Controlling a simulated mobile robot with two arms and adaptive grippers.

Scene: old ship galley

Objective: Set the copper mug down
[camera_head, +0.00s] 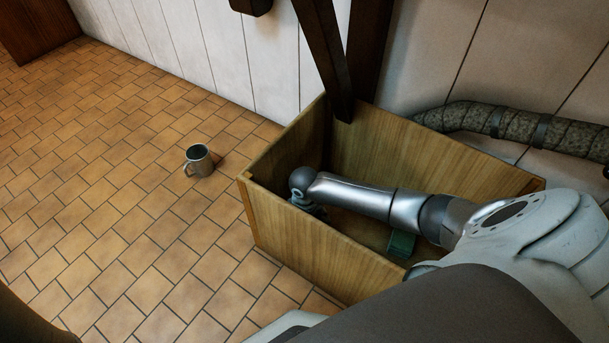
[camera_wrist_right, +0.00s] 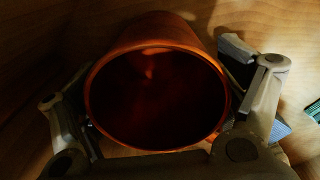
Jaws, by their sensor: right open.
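The copper mug (camera_wrist_right: 158,140) fills the middle of the right wrist view, with its round mouth facing the camera and its inside dark. My right gripper (camera_wrist_right: 155,97) is open, with one finger on each side of the mug. I cannot tell whether either finger touches it. Wood surrounds the mug in that view. In the head view my right arm reaches into a wooden box (camera_head: 310,245), and the right gripper (camera_head: 308,207) is low inside it, partly hidden by the wrist. The mug is hidden there. My left gripper is not in view.
A green object (camera_head: 401,243) lies in the box below my forearm. A grey metal mug (camera_head: 200,161) stands on the tiled floor (camera_head: 110,190) left of the box. A dark wooden post (camera_head: 325,50) comes down at the box's back. A wrapped pipe (camera_head: 515,126) runs along the wall.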

